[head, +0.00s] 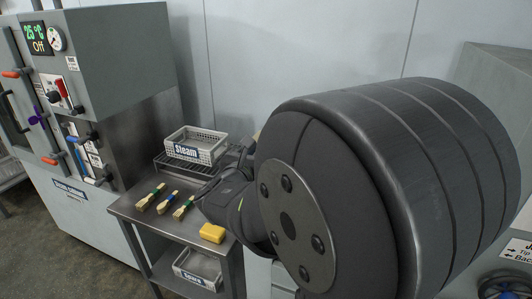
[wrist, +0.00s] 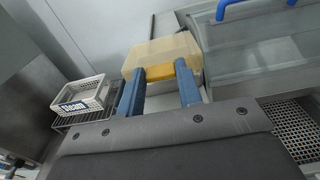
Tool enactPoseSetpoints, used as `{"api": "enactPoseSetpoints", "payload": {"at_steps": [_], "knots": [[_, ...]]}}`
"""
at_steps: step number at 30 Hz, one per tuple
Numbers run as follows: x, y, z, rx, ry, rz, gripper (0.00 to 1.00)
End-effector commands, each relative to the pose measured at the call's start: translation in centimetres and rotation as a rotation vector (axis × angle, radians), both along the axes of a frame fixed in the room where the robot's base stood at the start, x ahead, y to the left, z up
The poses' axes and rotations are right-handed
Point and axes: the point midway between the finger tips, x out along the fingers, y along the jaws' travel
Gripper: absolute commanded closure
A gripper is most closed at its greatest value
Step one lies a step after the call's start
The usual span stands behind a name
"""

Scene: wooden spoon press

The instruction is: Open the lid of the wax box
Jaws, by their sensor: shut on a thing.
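The wax box (wrist: 158,50) shows in the wrist view as a pale yellow, see-through box ahead of my fingers. A deeper yellow-orange strip runs along its near side. My gripper (wrist: 160,73) has its two blue fingers on either side of that strip, and is shut on this near part of the box. I cannot tell if the strip is part of the lid or of the body. The lid looks closed, with no gap visible. In the head view my arm hides the box almost wholly.
The white "Steam" basket (head: 197,146) stands on a wire rack, left of my gripper. Several brushes (head: 167,199) and a yellow block (head: 213,233) lie on the steel table. A clear cover with a blue handle (wrist: 237,8) is right of the box.

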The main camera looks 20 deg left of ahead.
Motion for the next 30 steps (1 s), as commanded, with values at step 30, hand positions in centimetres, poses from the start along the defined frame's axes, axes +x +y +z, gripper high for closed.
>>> {"api": "enactPoseSetpoints", "payload": {"at_steps": [30], "knots": [[3.8, 0.0, 6.8, 0.007, 0.594, 0.0, 1.0]]}}
